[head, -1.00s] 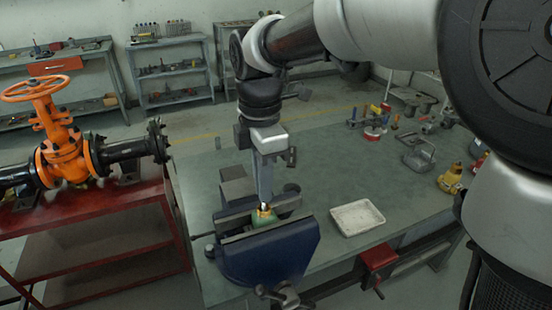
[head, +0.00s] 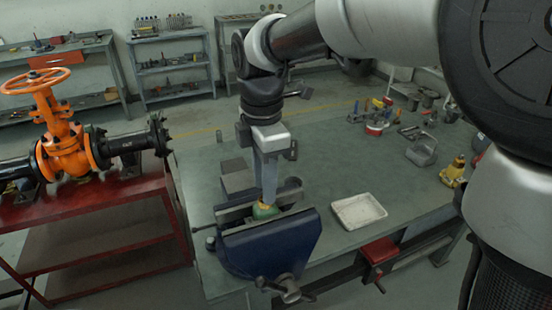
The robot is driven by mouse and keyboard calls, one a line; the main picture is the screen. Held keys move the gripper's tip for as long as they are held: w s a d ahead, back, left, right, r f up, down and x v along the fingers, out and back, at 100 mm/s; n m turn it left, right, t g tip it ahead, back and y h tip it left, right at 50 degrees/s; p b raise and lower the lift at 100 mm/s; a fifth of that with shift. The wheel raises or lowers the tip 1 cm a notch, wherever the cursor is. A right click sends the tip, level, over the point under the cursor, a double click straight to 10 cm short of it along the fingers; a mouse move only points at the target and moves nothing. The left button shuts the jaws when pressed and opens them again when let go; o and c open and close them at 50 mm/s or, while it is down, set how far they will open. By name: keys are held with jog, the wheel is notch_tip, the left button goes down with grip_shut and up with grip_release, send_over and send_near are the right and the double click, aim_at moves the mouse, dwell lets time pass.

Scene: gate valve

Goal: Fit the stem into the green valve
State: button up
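The green valve (head: 264,212) is clamped between the jaws of the blue vise (head: 268,248) on the workbench. Only its top shows, with a small brass-coloured part (head: 264,204) at its opening. My gripper (head: 268,197) points straight down, its fingertips right at the top of the valve. The fingers are seen edge-on, so the gap between them does not show. I cannot make out the stem; it may be hidden by the fingers or inside the valve.
A white tray (head: 358,211) lies on the green workbench right of the vise. An orange gate valve (head: 62,150) sits on a red stand (head: 100,205) at left.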

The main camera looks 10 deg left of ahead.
notch_tip(320, 180, up, 17)
jog(key=p, duration=0.2)
jog(key=shift+r+p, duration=0.2)
jog(key=shift+p, duration=0.2)
jog(key=s+d+m+t+p, duration=0.3)
jog(key=s+d+m, duration=0.1)
jog(key=d+m, duration=0.8)
jog(key=s+d+f+m+t+p, duration=0.2)
jog(key=s+d+f+m, duration=0.3)
jog(key=d+m, duration=0.6)
jog(key=s+m, duration=0.1)
jog(key=s, duration=0.1)
jog(key=shift+s+d+f+t, duration=0.15)
jog(key=shift+s+d+t, duration=0.15)
jog(key=shift+s+d, duration=0.05)
